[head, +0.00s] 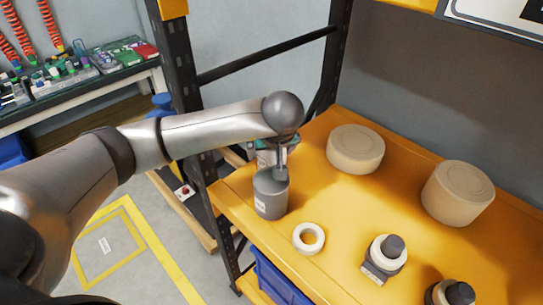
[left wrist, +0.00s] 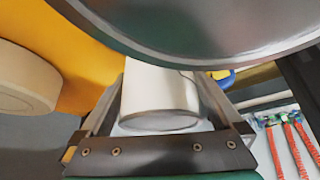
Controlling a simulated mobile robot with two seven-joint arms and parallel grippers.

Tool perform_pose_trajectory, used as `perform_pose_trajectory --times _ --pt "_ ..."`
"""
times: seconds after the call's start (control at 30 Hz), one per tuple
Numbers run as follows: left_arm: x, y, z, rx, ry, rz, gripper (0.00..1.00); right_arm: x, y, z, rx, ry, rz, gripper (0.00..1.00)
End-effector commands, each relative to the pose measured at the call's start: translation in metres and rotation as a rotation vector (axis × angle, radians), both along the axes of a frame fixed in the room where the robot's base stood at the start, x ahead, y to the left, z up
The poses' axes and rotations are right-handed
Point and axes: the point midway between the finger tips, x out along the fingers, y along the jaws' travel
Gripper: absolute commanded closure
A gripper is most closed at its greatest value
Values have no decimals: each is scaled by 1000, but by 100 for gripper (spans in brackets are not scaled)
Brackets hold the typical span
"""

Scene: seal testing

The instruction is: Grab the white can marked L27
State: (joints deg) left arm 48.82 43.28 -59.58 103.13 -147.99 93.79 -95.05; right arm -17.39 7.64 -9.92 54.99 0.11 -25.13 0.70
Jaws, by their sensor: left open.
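A white can (left wrist: 160,92) stands between the two fingers of my left gripper (left wrist: 162,85) in the left wrist view. The fingers are open, one on each side of it; whether they touch it is unclear. In the head view, a small part of a pale labelled can (head: 264,157) shows behind a grey can (head: 270,196), beside my left gripper (head: 281,161) at the shelf's left end. The grey can has a small white label too small to read. I cannot read L27 on any can. My right gripper is out of view.
The yellow shelf (head: 330,265) also holds two large beige round containers (head: 355,150) (head: 458,193), a white ring (head: 309,238) and two dark-capped items (head: 385,257) (head: 452,293). A black rack post (head: 181,80) stands left. A large grey curved surface (left wrist: 205,22) crowds the wrist view's top.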

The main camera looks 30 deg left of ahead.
Motion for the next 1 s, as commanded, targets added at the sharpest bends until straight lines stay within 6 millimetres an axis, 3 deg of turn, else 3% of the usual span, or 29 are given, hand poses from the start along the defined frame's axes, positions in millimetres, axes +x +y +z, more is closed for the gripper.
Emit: perform_pose_trajectory --times 0.27,1.0 --pt "0 0 -1 0 0 -1 2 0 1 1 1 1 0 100" --pt "0 0 -1 0 0 -1 86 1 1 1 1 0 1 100"
